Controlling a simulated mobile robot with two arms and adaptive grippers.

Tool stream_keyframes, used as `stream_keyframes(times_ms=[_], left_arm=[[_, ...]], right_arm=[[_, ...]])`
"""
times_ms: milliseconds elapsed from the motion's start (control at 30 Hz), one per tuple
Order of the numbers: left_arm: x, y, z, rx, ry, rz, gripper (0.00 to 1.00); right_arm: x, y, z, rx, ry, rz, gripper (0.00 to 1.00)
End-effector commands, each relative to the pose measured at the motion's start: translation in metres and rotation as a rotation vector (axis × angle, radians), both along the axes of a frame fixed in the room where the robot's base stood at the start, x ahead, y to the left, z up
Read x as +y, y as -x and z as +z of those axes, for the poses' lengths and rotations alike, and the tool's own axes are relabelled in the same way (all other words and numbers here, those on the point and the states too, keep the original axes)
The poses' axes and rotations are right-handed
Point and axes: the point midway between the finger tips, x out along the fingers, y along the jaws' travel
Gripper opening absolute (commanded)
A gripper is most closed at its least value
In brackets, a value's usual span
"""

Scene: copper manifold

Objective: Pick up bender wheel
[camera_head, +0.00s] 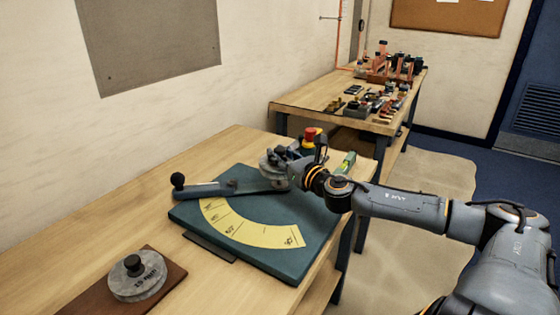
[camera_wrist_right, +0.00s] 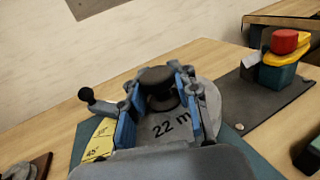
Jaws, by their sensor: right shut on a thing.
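The bender wheel, a round grey metal disc marked "22 m", shows in the right wrist view (camera_wrist_right: 170,127) with a black knob (camera_wrist_right: 157,79) on top. My right gripper (camera_wrist_right: 158,95) has its blue-padded fingers closed around that knob. In the head view my right gripper (camera_head: 293,155) is over the back of the teal bender plate (camera_head: 190,212), with the wheel (camera_head: 268,168) partly hidden below it. I cannot tell whether the wheel touches the bender. A second grey wheel (camera_head: 137,285) with a black knob lies on a brown board at the front left. My left gripper is out of view.
A grey lever (camera_head: 215,188) with a black ball end reaches left across the plate, beside a yellow angle scale (camera_head: 245,225). A red-topped button box (camera_wrist_right: 285,58) stands close behind. A farther table (camera_head: 305,95) holds several parts. Bare wood lies left of the plate.

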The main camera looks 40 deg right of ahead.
Motion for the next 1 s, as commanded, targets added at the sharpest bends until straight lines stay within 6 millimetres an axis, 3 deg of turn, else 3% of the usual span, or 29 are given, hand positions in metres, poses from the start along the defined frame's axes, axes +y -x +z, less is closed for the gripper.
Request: stream_keyframes(times_ms=[100, 600, 1000], left_arm=[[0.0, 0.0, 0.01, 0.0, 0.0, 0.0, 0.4], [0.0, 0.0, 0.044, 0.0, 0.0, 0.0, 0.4], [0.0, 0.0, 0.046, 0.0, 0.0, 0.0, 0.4]], right_arm=[[0.012, 0.011, 0.015, 0.007, -0.001, 0.003, 0.0], [0.063, 0.063, 0.048, 0.0, -0.003, 0.0, 0.0], [0.07, 0.071, 0.052, -0.001, -0.001, -0.002, 0.0]])
